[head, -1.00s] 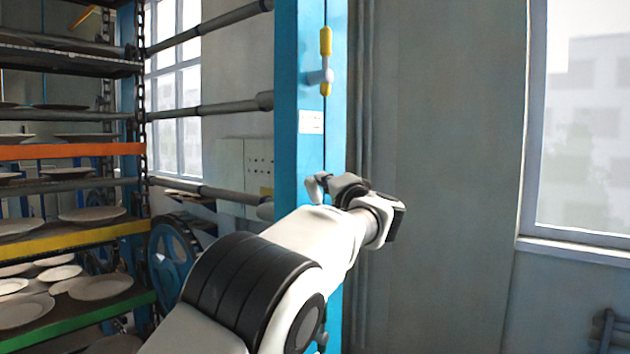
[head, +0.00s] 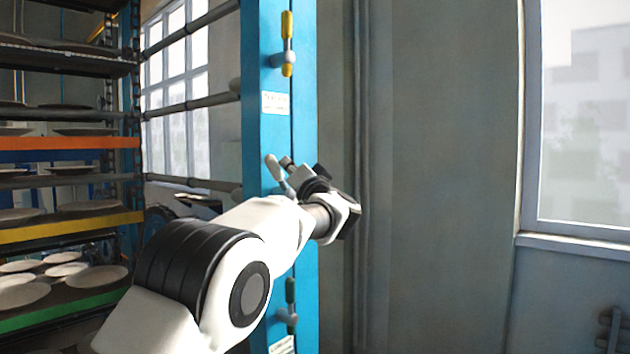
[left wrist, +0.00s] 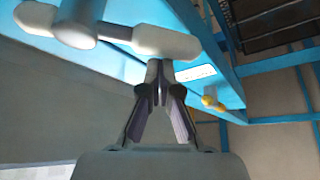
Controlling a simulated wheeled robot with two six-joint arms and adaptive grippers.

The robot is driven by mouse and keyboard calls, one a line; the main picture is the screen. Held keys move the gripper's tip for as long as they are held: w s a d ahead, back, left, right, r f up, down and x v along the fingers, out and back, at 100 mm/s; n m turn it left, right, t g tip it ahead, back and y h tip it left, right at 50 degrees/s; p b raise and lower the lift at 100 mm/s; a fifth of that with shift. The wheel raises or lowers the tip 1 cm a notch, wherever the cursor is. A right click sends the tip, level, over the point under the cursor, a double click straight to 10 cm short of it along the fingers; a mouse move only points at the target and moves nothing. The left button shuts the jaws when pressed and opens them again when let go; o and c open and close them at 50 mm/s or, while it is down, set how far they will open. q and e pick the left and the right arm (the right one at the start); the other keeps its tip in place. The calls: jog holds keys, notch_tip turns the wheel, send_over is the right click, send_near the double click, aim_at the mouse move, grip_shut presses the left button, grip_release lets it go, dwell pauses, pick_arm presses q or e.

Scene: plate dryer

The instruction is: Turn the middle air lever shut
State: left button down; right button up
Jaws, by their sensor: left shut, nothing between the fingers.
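The middle air lever (head: 273,168), pale grey-white, sits on the blue post (head: 268,130). In the head view it leans, its top to the left, and my arm and gripper partly cover its lower part. In the left wrist view the lever (left wrist: 165,42) crosses the top left as a pale bar on a round stem. My left gripper (head: 289,163) is shut and empty beside the lever. In the left wrist view its fingertips (left wrist: 158,66) are just below the bar's right half; I cannot tell if they touch. My right gripper is out of view.
A yellow lever (head: 287,43) stands upright above on the same post, and a dark green lever (head: 290,303) is below. A rack of plates (head: 70,222) is at the left. The grey wall (head: 440,150) right of the post is clear.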

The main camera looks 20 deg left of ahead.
aim_at(270, 170)
pick_arm(q)
jog(key=shift+s+a+f+n, duration=0.15)
jog(key=shift+s+a+n, duration=0.05)
jog(key=shift+s, duration=0.25)
jog(key=shift+s+a+f+n, duration=0.15)
jog(key=shift+s+a+n, duration=0.05)
jog(key=shift+s, duration=0.2)
jog(key=shift+s+a+f+n+g+y+b, duration=0.5)
jog(key=shift+a+f+n+y, duration=0.15)
jog(key=shift+n, duration=0.55)
jog(key=f+n+g+y, duration=0.1)
jog(key=n, duration=0.1)
jog(key=s+f+n+g+y+b, duration=0.1)
jog(key=n, duration=0.2)
jog(key=f+n+g+y, duration=0.1)
jog(key=n, duration=0.1)
jog(key=shift+s+a+f+g, duration=0.2)
jog(key=shift+s+a+g, duration=0.05)
jog(key=shift+g, duration=0.15)
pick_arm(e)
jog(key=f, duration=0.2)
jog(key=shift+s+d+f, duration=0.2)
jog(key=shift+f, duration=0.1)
